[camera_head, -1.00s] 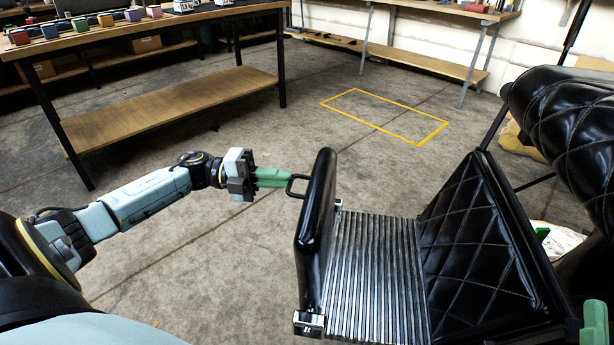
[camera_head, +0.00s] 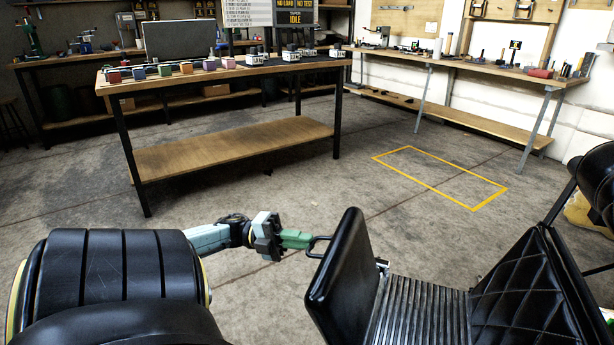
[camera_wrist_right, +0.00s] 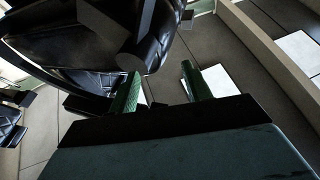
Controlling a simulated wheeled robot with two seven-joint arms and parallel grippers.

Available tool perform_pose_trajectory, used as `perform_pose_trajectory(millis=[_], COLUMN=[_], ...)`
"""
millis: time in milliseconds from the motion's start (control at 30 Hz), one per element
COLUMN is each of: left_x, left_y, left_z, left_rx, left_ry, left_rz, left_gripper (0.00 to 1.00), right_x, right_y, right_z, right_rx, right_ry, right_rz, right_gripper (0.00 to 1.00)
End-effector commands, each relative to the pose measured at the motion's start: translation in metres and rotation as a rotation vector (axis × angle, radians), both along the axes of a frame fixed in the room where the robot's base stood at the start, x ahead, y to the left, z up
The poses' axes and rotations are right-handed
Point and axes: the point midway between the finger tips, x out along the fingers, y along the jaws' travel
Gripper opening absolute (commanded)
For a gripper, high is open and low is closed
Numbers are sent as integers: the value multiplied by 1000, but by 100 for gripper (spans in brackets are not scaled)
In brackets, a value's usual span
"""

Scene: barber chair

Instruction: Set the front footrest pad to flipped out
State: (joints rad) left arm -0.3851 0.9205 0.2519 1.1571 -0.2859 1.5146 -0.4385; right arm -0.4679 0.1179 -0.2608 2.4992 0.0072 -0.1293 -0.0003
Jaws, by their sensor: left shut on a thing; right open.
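The front footrest pad (camera_head: 343,270) is a black padded panel at the front end of the barber chair's ribbed metal footplate (camera_head: 418,310), in the head view. It stands up steeply from the footplate, its top leaning a little to the right. A dark loop handle (camera_head: 318,246) sticks out from its left side. My left gripper (camera_head: 300,239), with green fingers, is shut on that handle. In the right wrist view my right gripper (camera_wrist_right: 160,92) is open, its two green fingers apart, close to a dark padded part of the chair (camera_wrist_right: 105,50). Nothing shows between the fingertips.
The black quilted seat front (camera_head: 520,285) rises right of the footplate. A wooden workbench (camera_head: 235,146) with small coloured blocks stands beyond my left arm. A yellow floor outline (camera_head: 440,178) marks bare concrete. Another bench (camera_head: 460,68) lines the back wall.

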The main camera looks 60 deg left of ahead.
Motion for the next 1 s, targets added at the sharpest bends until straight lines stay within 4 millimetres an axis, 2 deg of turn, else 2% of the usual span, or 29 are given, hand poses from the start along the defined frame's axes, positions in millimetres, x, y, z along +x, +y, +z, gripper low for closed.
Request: perform_pose_trajectory(millis=[33,200,233,400,767,1000], left_x=[-3,-3,-3,-3,-4,-19], left_y=[-5,-5,-5,-5,-3,19], left_z=[-17,-17,-17,-16,-14,-16], left_rx=[15,15,15,14,15,15], left_ry=[40,40,40,39,34,32], left_rz=[1,1,1,-2,-4,-1], left_gripper=[0,0,10,31,31,31], right_x=[0,0,0,0,0,0], right_y=[0,0,0,0,0,0], right_z=[-1,-1,-1,-1,0,0], right_rx=[0,0,0,-1,1,-1], right_ry=[0,0,0,-1,-3,3], right_rz=[0,0,0,0,0,0], right_gripper=[49,49,49,49,49,49])
